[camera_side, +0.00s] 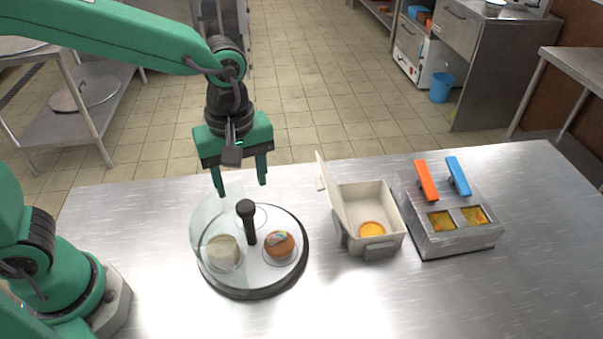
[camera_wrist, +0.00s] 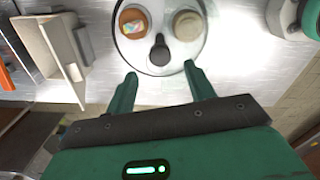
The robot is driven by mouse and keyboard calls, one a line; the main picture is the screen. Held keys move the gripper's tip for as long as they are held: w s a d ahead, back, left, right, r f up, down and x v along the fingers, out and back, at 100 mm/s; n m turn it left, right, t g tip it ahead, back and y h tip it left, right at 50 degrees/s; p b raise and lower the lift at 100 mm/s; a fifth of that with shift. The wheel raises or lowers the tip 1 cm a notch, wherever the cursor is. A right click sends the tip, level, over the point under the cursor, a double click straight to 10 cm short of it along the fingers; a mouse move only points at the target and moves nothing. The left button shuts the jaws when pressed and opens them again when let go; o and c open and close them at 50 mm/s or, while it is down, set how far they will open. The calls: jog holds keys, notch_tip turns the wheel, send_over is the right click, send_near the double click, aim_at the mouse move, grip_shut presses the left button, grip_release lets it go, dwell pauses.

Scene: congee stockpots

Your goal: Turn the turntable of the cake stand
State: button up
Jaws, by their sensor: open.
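The cake stand's round turntable (camera_side: 270,274) sits on the steel table left of its middle, with a dark base rim. A black upright knob post (camera_side: 247,222) rises near its centre. A clear curved cover stands over its left part, with a pale round cake (camera_side: 222,252) behind it. An orange-brown cake (camera_side: 280,244) sits at the right. In the wrist view, the turntable (camera_wrist: 160,14) is beyond the fingertips, with the knob (camera_wrist: 160,50) between them in the picture. My gripper (camera_side: 241,190) is open and empty, above the far side of the turntable, apart from the knob.
Right of the turntable stands a cream box (camera_side: 377,204) with its lid raised and a yellow-orange thing inside. Further right is a metal unit (camera_side: 455,238) with an orange and a blue handle. The table front is clear.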

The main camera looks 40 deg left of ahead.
aim_at(245, 206)
jog(key=shift+f, duration=2.85)
grip_shut()
